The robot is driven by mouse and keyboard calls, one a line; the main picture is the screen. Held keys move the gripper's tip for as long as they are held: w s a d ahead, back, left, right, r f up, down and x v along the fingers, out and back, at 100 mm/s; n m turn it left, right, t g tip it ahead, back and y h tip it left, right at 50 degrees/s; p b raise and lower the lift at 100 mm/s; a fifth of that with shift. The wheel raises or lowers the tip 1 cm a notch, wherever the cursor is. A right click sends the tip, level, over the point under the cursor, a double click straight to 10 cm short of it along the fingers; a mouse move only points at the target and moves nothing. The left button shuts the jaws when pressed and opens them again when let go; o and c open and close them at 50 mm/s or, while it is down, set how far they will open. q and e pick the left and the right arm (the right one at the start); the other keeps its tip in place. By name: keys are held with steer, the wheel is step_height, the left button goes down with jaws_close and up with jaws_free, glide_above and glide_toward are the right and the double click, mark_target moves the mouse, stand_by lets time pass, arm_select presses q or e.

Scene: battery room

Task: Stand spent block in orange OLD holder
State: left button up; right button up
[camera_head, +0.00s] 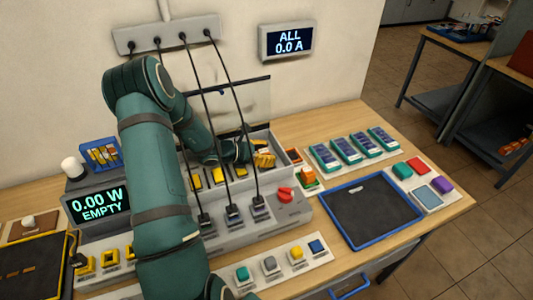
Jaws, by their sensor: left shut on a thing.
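My left arm reaches over the grey dock (290,213), and my left gripper (263,158) is at the dock's back right. The gripper is shut on a block, but the fingers and the block are small and hard to tell apart. An orange piece (308,174) sits on a small green-edged base in front of that holder. My right gripper is not in view.
Several blue-green blocks (346,150) lie on a white tray at the back right. A blue-rimmed dark tray (371,208) is empty except for a small light piece. Black cables (243,110) hang to the dock. A red knob (285,194) is on its right. The display (98,205) reads 0.00 W EMPTY.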

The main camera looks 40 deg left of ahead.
arm_select(q)
steer(key=o, duration=1.2)
steer(key=shift+f, duration=0.1)
steer(key=shift+s+a+r, duration=0.1)
steer(key=shift+r, duration=0.15)
steer(key=v, duration=1.1)
steer(key=shift+s+a+r, duration=0.1)
steer(key=shift+s+r, duration=0.1)
steer(key=shift+s, duration=0.05)
steer(key=shift+s, duration=0.15)
